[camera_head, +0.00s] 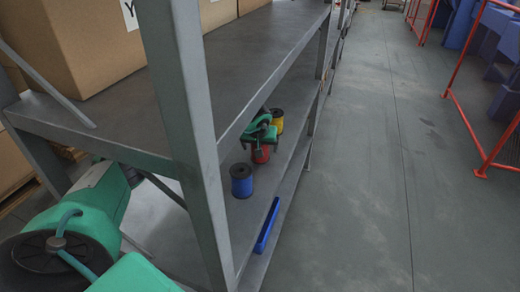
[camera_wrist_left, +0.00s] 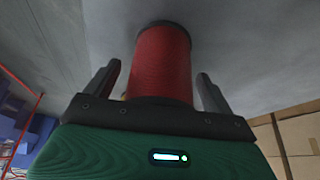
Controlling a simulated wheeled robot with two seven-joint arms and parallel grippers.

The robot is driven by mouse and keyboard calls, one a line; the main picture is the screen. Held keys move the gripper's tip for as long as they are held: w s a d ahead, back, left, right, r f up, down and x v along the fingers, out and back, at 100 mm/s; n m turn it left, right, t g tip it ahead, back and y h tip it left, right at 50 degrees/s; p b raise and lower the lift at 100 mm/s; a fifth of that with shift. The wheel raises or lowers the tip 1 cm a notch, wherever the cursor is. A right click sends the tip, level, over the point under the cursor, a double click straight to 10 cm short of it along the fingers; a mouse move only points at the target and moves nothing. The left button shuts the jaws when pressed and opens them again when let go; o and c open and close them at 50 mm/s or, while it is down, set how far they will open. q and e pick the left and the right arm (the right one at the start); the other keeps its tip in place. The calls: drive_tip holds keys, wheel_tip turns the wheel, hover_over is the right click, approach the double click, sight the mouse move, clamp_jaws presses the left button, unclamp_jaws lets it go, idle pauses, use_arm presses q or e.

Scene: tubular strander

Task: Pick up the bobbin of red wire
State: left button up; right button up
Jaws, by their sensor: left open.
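The bobbin of red wire (camera_head: 261,154) stands on the lower shelf, partly hidden by my left gripper (camera_head: 262,138) in the head view. In the left wrist view the red bobbin (camera_wrist_left: 163,65) fills the space between the two dark fingers of my left gripper (camera_wrist_left: 158,70). The fingers are open, one on each side, with a visible gap to the red wire. My right gripper is in neither view.
A blue bobbin (camera_head: 241,181) stands nearer on the same shelf, and a yellow bobbin (camera_head: 277,121) stands just beyond the red one. A blue tray (camera_head: 267,225) lies by the shelf edge. A grey post (camera_head: 190,130) and the upper shelf (camera_head: 235,55) bound the space.

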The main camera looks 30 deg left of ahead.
use_arm(q)
drive_tip(key=shift+c, duration=0.2)
drive_tip(key=c, duration=1.1)
drive_tip(key=shift+c, duration=0.8)
drive_tip(key=shift+r, duration=0.15)
